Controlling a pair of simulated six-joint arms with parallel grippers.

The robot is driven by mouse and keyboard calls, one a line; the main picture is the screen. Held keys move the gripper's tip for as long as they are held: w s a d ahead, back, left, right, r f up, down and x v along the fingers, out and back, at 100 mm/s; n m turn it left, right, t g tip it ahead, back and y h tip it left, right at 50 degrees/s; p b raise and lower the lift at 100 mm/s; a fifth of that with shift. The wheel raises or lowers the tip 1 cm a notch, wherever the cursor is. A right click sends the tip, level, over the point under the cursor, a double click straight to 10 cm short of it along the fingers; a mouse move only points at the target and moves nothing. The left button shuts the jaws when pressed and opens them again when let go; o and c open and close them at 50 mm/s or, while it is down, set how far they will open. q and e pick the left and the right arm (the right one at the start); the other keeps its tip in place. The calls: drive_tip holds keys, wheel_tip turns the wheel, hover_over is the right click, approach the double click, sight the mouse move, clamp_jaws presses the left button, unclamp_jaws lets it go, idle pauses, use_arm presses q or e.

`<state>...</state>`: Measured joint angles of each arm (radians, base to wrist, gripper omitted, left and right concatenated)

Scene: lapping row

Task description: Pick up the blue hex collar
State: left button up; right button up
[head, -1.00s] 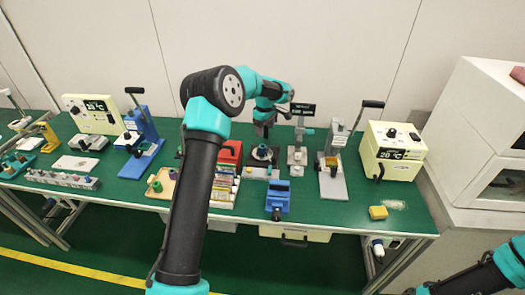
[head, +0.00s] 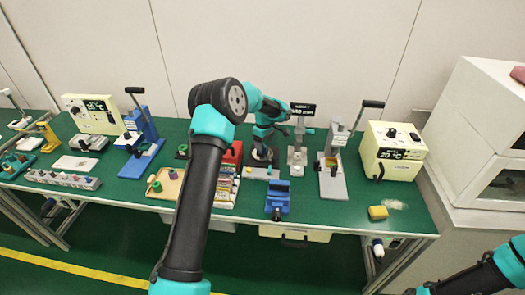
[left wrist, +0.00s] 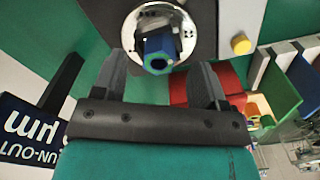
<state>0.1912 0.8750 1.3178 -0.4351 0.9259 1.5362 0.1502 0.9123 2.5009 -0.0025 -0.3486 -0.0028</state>
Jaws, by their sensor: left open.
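The blue hex collar (left wrist: 158,55) stands on a round chrome plate (left wrist: 135,22) in the left wrist view. Its near end shows a green ring around a dark bore. My left gripper (left wrist: 160,68) is open, with one finger to each side of the collar and a gap on both sides; I cannot tell how far the tips are above it. In the head view my left gripper (head: 264,148) points down over the dark round base (head: 262,160) and hides the collar. My right arm shows at the lower right, its gripper out of frame.
A run-out display (head: 303,109) and a grey stand (head: 297,157) are close on the right. A red box (head: 231,154) is on the left, and a blue fixture (head: 278,197) is in front. A yellow knob (left wrist: 241,44) is beside the plate.

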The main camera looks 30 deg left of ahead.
use_arm(q)
drive_tip(key=shift+f, duration=1.6)
drive_tip(key=c, duration=1)
drive_tip(key=shift+r, duration=0.5)
wheel_tip(320, 180, up, 3)
drive_tip(key=shift+f, duration=0.1)
drive_tip(key=s+d, duration=0.2)
drive_tip(key=s, duration=0.2)
drive_tip(key=s+d, duration=0.3)
drive_tip(key=s, duration=0.2)
drive_tip(key=s+d+r, duration=0.1)
drive_tip(key=s+d, duration=0.2)
drive_tip(key=s, duration=0.1)
drive_tip(key=shift+s+d+r, duration=0.1)
drive_tip(key=shift+s, duration=0.25)
